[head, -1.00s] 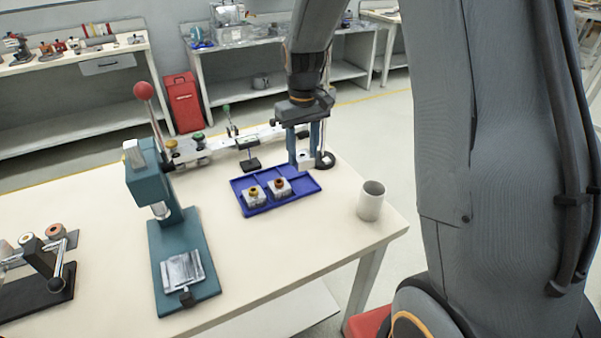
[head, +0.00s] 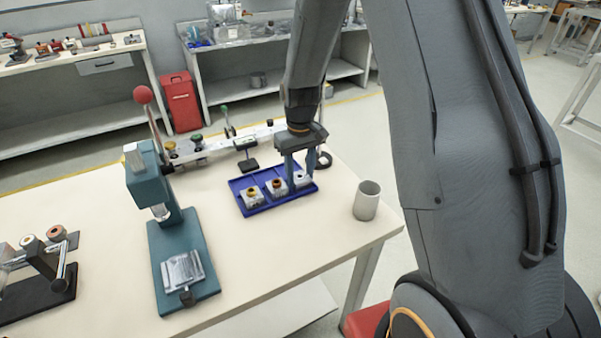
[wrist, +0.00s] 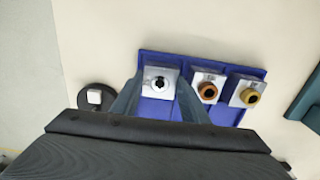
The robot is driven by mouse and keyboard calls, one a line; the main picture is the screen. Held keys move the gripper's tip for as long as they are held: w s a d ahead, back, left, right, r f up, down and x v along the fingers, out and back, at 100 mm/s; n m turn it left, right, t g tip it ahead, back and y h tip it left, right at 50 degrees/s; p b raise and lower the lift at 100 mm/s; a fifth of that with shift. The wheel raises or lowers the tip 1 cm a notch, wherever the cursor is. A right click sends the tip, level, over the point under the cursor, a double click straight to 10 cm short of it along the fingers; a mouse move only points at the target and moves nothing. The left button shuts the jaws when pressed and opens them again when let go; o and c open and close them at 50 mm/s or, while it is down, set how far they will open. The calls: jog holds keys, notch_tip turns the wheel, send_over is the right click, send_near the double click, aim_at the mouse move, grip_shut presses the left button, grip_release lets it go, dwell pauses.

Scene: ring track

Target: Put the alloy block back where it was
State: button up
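The alloy block (head: 302,179) is a pale silver block with a dark hole in its top. It sits in the right compartment of the blue tray (head: 240,187). In the wrist view the block (wrist: 160,78) is between my gripper's fingers, at the left end of the tray (wrist: 226,117). My gripper (head: 299,174) points down with a finger along each side of the block. The fingers appear to touch it, so it looks shut on the block. The block's lower part is hidden by the fingers.
A grey cup (head: 367,201) stands to the right. A green press (head: 182,262) stands left. The front table area is clear.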

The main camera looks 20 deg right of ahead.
aim_at(301, 178)
jog(key=shift+o, duration=0.6)
jog(key=shift+r, duration=0.25)
notch_tip(301, 178, up, 11)
jog(key=b, duration=0.2)
jog(key=s+f+m, duration=0.1)
jog(key=s+f, duration=0.1)
jog(key=s, duration=0.8)
jog(key=s+f+m, duration=0.1)
jog(key=s+f, duration=0.1)
jog(key=s, duration=0.9)
jog(key=shift+t, duration=0.3)
jog(key=shift+r, duration=0.1)
